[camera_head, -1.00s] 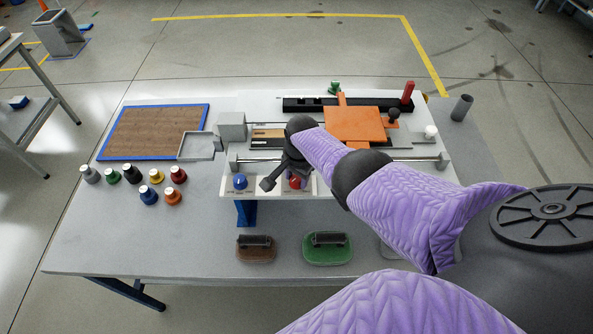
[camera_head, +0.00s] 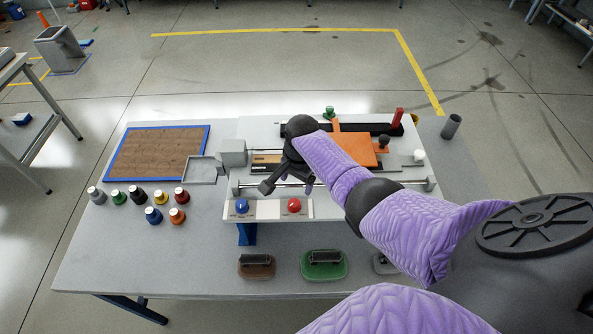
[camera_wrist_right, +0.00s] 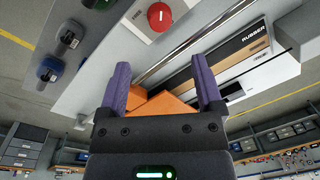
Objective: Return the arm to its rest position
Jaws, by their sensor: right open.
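My right arm, in a purple sleeve, comes in from the right in the head view. Its gripper (camera_head: 306,184) is over the front part of the test rig (camera_head: 270,208), behind the red button (camera_head: 294,205); its exact height is hard to tell. In the right wrist view the two purple fingers (camera_wrist_right: 160,68) are spread apart with nothing held between them; orange rig parts show behind them. The red button (camera_wrist_right: 159,17) is beyond the fingertips there. The blue button (camera_head: 242,207) is left of the red one in the head view. My left gripper is not in view.
A metal rod (camera_head: 390,186) and an orange plate (camera_head: 352,148) are close to the arm. Several coloured knobbed pieces (camera_head: 153,215) stand at the left, by a blue-edged wooden board (camera_head: 157,153). Brown (camera_head: 257,266) and green (camera_head: 324,264) pads lie in front. The left front tabletop is clear.

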